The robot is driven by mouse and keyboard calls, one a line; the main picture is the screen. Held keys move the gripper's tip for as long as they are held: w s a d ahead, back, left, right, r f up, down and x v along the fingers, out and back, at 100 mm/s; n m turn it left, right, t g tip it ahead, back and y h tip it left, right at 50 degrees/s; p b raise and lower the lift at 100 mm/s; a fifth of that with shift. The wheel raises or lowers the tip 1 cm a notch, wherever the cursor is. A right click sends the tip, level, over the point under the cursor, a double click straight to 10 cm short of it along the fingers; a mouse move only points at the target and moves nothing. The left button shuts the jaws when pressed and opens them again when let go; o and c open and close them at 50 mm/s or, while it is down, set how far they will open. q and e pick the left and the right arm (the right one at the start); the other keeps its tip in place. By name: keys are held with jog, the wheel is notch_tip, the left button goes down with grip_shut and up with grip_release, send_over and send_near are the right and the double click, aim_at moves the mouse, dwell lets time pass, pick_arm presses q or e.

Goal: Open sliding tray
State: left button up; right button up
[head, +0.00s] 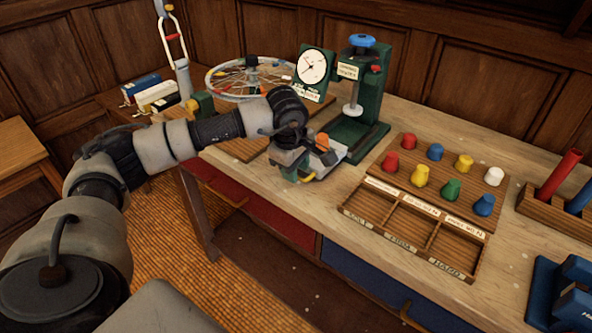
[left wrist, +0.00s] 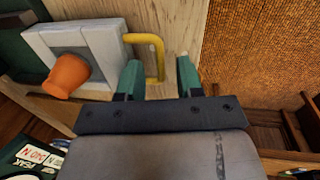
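A small light grey sliding tray (head: 327,158) with an orange knob (head: 322,141) sits at the near edge of the workbench, in front of the green press. In the left wrist view the grey tray (left wrist: 103,40) and orange knob (left wrist: 65,76) are at the left. A bent yellow handle (left wrist: 158,50) sticks out from the tray's side. My left gripper (head: 297,168) is at the handle. In the left wrist view its green fingers (left wrist: 159,75) are apart, with part of the handle showing between them; contact cannot be told. My right gripper is not in view.
The green press (head: 361,115) stands close behind the tray. A wooden sorting board (head: 452,231) with several coloured pegs is to the right. A spoked wheel (head: 240,80) and dial gauge (head: 312,68) are behind. Red (head: 285,222) and blue (head: 365,277) drawers are below the bench top.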

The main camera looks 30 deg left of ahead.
pick_arm(q)
notch_tip(320, 180, up, 10)
jog(key=s, duration=0.1)
jog(key=shift+s+f+b, duration=0.25)
jog(key=shift+s+b, duration=0.1)
jog(key=shift+f, duration=0.1)
